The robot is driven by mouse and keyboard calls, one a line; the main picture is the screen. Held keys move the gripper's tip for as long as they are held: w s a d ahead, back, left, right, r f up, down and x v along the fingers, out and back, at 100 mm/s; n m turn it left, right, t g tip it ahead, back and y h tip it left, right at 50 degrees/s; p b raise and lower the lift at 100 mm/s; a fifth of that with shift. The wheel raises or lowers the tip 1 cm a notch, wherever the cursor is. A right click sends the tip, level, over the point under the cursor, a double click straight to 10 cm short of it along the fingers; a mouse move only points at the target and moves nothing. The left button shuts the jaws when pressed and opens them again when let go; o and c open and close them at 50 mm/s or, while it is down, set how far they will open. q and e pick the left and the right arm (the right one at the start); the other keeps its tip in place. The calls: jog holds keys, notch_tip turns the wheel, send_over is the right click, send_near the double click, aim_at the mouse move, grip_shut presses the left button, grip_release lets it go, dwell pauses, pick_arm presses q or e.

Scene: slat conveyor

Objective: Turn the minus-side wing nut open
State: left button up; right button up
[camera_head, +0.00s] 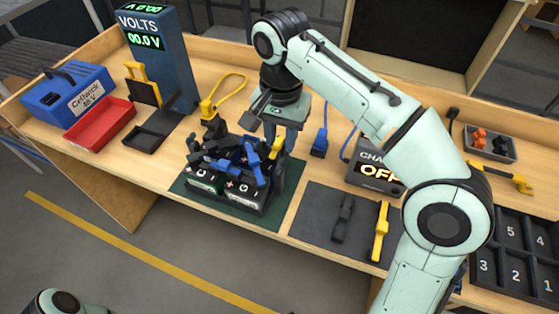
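Two dark battery blocks (228,194) stand side by side on a green mat (187,191) at the bench's front edge, with a "+" mark between them. Black and blue clamps and links crowd their tops. The minus-side wing nut cannot be made out among these parts. My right gripper (272,138) points down just above and behind the right part of the battery tops. Its fingertips merge with the dark and blue parts, so I cannot tell whether it is open or touching anything. My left gripper is out of view; only a bit of my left arm shows at bottom left.
A volts meter (160,55) reads 00.0, left of the batteries. A red tray (100,123) and blue case (68,93) stand farther left. A dark mat (318,213) with black and yellow tools lies to the right, below a box reading OFF (377,172).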

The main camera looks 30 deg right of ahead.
aim_at(280, 163)
notch_tip(280, 163, down, 7)
jog(key=shift+w+f+b, duration=0.15)
jog(key=shift+f+b, duration=0.05)
jog(key=shift+b, duration=0.75)
grip_shut()
